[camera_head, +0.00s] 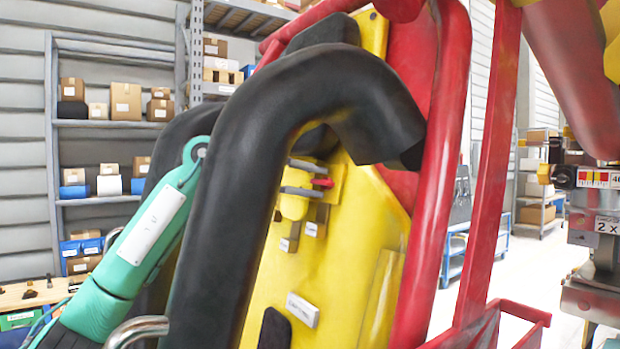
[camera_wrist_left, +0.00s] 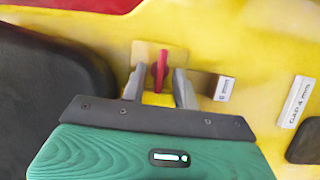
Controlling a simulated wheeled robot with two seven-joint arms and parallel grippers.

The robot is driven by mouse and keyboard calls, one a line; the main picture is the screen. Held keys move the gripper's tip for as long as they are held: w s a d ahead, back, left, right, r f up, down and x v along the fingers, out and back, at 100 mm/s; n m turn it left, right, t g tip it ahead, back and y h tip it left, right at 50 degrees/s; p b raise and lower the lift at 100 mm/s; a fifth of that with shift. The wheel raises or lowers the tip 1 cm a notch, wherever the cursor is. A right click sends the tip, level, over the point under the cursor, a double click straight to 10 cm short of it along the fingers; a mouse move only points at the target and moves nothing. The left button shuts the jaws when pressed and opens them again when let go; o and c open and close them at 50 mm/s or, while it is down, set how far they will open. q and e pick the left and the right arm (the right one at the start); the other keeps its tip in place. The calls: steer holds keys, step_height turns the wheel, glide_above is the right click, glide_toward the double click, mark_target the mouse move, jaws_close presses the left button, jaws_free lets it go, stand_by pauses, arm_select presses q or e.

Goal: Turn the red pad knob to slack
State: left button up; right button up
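The red pad knob (camera_wrist_left: 161,70) is a narrow red bar on a yellow square plate (camera_wrist_left: 148,49). In the wrist view it stands nearly upright. It also shows small in the head view (camera_head: 322,183), pointing right. My left gripper (camera_wrist_left: 160,76) is open. Its two grey fingers stand on either side of the knob, with a visible gap to each side. In the head view the fingers of the left gripper (camera_head: 312,179) reach out from behind the black padded bar (camera_head: 235,185), which hides the gripper's body. My right gripper is not in view.
A white "GAP 4 mm" label (camera_wrist_left: 294,101) and a small tagged block (camera_wrist_left: 224,88) sit right of the knob on the yellow panel (camera_head: 355,215). A red frame (camera_head: 440,170) rises at the right. Black pads (camera_wrist_left: 50,90) flank the panel. Shelves with boxes (camera_head: 126,100) stand behind.

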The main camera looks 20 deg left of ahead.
arm_select(q)
jaws_close()
steer(key=shift+f+n+b, duration=0.25)
steer(key=shift+n+b, duration=0.15)
steer(key=shift+b, duration=0.3)
steer(key=n+t+b, duration=0.1)
steer(key=n+b, duration=0.3)
steer(key=n+t+b, duration=0.2)
steer(key=n+b, duration=0.2)
steer(key=f+n+t+b, duration=0.1)
steer(key=n+t+b, duration=0.1)
steer(key=n+b, duration=0.2)
steer(key=shift+s+d+h, duration=0.2)
steer(key=shift+s+h, duration=0.1)
steer(key=shift+h, duration=0.1)
steer(key=n+t+b, duration=0.1)
steer(key=n+b, duration=0.2)
steer(key=n, duration=0.1)
steer(key=shift+d+r+y, duration=0.1)
steer(key=shift+y, duration=0.3)
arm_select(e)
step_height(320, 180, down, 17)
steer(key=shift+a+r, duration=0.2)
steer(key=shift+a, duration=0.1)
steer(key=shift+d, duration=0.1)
